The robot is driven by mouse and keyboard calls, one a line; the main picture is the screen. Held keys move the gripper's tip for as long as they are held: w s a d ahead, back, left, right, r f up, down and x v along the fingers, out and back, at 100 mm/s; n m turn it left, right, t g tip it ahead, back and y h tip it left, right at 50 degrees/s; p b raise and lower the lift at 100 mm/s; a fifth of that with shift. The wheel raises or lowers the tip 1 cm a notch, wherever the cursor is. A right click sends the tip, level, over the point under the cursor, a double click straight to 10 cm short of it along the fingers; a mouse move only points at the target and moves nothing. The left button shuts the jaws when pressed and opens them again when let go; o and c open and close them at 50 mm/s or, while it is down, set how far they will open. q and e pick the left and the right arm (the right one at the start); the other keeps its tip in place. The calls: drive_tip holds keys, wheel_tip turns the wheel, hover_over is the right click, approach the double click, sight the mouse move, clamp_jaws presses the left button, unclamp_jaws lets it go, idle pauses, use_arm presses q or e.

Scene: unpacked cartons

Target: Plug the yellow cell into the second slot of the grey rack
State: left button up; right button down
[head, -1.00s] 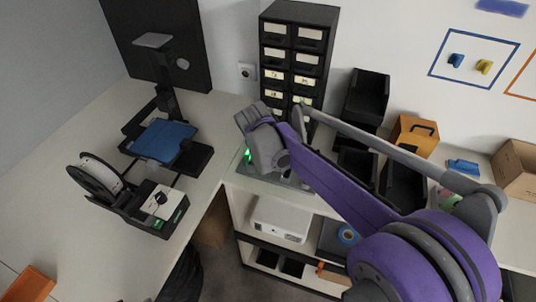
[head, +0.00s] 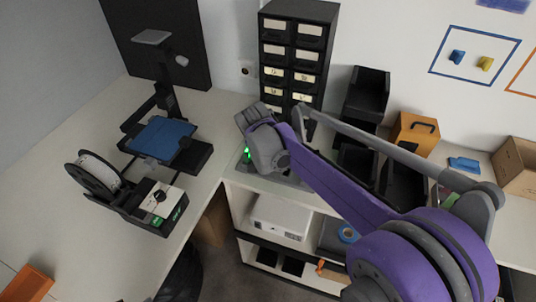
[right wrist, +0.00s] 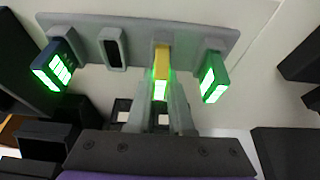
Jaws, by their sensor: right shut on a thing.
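In the right wrist view the grey rack (right wrist: 88,37) spans the top. The yellow cell (right wrist: 162,57) is between the fingers of my right gripper (right wrist: 160,95), which is shut on it. The cell's far end meets the rack at the third position from the left, and its near face glows green. How deep it sits I cannot tell. One empty slot (right wrist: 112,47) is left of it. In the head view my right arm hides the gripper and most of the rack, leaving a green glow beside the wrist. My left gripper is not in view.
A blue cell (right wrist: 55,65) and a green cell (right wrist: 213,76), both glowing green, sit in the rack's outer positions. A black drawer cabinet (head: 299,50) stands behind my right arm, with black bins (head: 368,95) to its right. A printer-like machine (head: 160,140) stands left.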

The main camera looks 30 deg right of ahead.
drive_tip(key=c, duration=0.7)
unclamp_jaws()
drive_tip(key=shift+c, duration=0.2)
